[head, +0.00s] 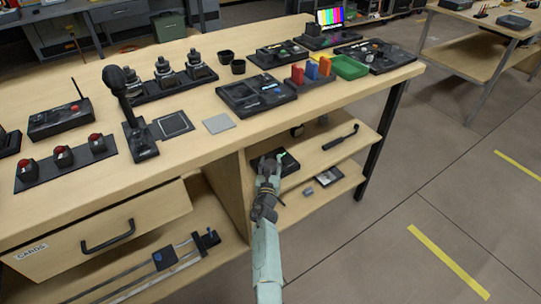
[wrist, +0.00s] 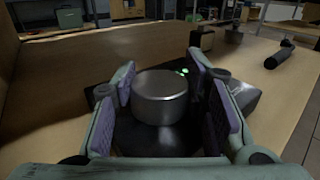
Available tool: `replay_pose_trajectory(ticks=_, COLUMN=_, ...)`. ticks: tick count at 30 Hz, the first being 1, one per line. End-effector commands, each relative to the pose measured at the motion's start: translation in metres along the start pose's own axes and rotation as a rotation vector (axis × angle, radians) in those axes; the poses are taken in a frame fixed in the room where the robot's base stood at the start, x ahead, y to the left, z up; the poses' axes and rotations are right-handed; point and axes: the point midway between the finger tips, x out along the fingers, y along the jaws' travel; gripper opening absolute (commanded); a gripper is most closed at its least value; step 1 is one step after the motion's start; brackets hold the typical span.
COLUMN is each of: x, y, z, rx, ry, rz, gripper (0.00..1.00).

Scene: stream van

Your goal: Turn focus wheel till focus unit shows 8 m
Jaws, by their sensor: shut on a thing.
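The focus unit (wrist: 243,97) is a dark flat box on the shelf under the bench top; it also shows in the head view (head: 288,167), partly behind my gripper. The focus wheel (wrist: 160,98) is a silver, smooth round knob on top of it. My gripper (wrist: 163,100) has one purple-padded finger on each side of the wheel and is shut on it. In the head view my gripper (head: 268,168) reaches into the shelf opening. Small green marks (wrist: 184,71) glow just behind the wheel; no figure is readable there.
A wooden side wall (wrist: 40,70) stands left of the unit. A black handled tool (head: 341,141) lies on the same shelf to the right. A small dark device (head: 327,176) lies on the shelf below. The bench top (head: 190,155) overhangs the shelf.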

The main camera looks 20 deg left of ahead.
Motion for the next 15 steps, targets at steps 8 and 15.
replay_pose_trajectory(ticks=8, x=0.0008, y=0.0020, z=0.0019, rx=0.002, ry=-0.001, rz=-0.028, gripper=0.12)
replay_pose_trajectory(ticks=15, x=0.0009, y=0.0019, z=0.0013, rx=0.002, ry=-0.003, rz=-0.033, gripper=0.12)
